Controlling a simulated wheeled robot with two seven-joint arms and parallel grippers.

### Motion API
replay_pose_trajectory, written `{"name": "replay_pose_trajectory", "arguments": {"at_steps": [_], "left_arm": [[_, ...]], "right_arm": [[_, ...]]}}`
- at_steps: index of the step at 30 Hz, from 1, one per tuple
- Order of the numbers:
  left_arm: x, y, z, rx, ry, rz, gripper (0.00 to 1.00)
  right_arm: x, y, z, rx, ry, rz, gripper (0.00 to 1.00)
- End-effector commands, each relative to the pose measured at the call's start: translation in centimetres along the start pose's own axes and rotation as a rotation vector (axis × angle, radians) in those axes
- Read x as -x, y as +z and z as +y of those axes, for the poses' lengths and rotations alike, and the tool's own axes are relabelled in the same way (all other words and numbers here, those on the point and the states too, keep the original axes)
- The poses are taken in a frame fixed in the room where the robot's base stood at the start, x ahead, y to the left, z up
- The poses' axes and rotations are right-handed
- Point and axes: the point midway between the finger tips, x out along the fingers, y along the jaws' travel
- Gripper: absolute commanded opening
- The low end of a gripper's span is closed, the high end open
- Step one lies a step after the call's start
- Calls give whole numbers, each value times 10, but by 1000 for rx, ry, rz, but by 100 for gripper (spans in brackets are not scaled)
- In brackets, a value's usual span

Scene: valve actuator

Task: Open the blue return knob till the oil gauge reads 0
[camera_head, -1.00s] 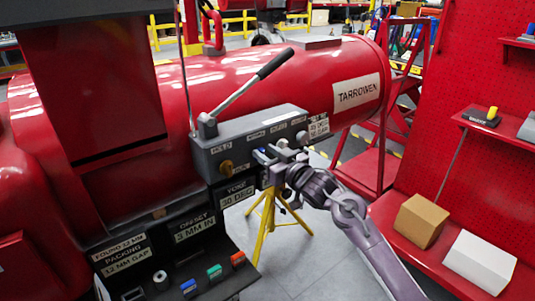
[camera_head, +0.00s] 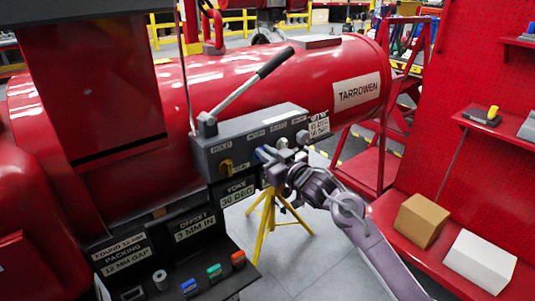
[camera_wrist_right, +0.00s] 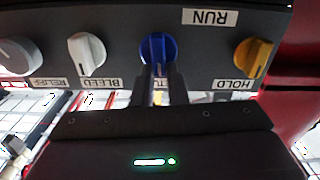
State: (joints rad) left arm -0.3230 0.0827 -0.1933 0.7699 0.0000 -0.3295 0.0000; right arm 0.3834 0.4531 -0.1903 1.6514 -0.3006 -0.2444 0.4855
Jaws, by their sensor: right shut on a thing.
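The blue knob (camera_wrist_right: 157,47) is on the dark control panel (camera_wrist_right: 215,62), in the middle of the right wrist view. My right gripper (camera_wrist_right: 160,75) is shut on it, with one finger on each side of its grip. In the head view my right gripper (camera_head: 272,158) reaches the panel front from the lower right. There the blue knob (camera_head: 262,153) shows only partly. The label under the knob is hidden by the fingers. I cannot make out an oil gauge reading in either view. My left gripper is not in view.
A yellow knob (camera_wrist_right: 253,55) marked HOLD, a white knob (camera_wrist_right: 87,52) marked BLEED and a grey knob (camera_wrist_right: 18,56) marked RELIEF share the panel. A long lever (camera_head: 245,85) rises from the panel top. A red shelf with two boxes (camera_head: 480,260) stands at the right.

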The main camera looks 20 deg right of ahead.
Motion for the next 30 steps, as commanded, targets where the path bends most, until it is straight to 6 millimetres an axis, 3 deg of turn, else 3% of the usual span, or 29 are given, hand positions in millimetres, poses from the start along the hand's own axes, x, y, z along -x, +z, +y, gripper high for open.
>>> {"name": "replay_pose_trajectory", "arguments": {"at_steps": [13, 30], "left_arm": [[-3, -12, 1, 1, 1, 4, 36], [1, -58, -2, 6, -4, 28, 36]], "right_arm": [[0, 3, -7, 390, -1, -1, 0], [0, 11, -15, 933, -2, -1, 0]]}}
